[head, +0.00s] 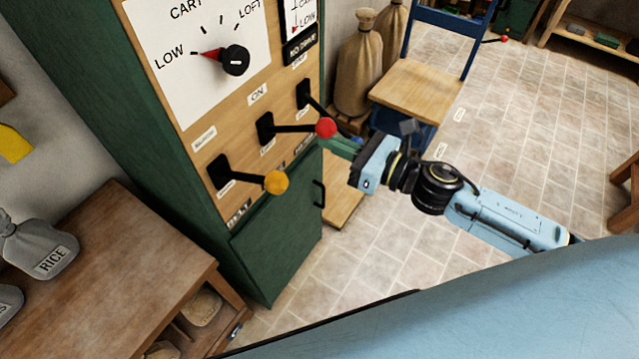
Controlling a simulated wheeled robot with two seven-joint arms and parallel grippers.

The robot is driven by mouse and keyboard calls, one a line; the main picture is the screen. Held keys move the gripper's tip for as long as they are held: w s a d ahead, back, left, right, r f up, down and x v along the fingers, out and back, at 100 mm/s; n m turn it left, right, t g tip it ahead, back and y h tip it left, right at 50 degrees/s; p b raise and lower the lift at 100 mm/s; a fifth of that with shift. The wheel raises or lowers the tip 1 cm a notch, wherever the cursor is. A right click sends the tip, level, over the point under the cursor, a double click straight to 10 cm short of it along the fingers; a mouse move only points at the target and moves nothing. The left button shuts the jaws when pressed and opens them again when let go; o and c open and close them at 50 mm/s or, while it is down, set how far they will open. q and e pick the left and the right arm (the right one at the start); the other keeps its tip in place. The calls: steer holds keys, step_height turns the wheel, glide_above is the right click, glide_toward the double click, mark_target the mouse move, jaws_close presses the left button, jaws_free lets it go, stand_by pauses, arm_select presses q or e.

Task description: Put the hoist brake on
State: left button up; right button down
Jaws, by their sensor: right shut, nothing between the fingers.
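A green cabinet with a wooden control panel (196,112) carries several levers in a slanting row. The middle lever has a red knob (326,128) and sticks out toward the lower right; an ON label (258,95) sits above its mount. The lower-left lever has a yellow knob (277,182). A third black lever (308,98) is at the upper right, its end hidden behind the red knob or my gripper. I cannot read which lever is the brake. My right gripper (340,148) is shut and empty, its fingertips close beside the red knob; contact is unclear. My left gripper is out of view.
A wooden bench (110,240) with sacks stands at the left. A blue chair (418,90) and brown sacks (359,65) stand behind my gripper.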

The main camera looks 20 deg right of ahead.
steer(key=shift+w+r, duration=0.25)
steer(key=shift+r, duration=0.55)
step_height(320, 180, down, 6)
steer(key=b, duration=0.4)
steer(key=s+d+r+b, duration=0.1)
steer(key=s+d+r, duration=0.1)
steer(key=s+d, duration=0.3)
steer(key=s, duration=0.3)
steer(key=shift+d+r, duration=0.35)
steer(key=shift+r, duration=0.05)
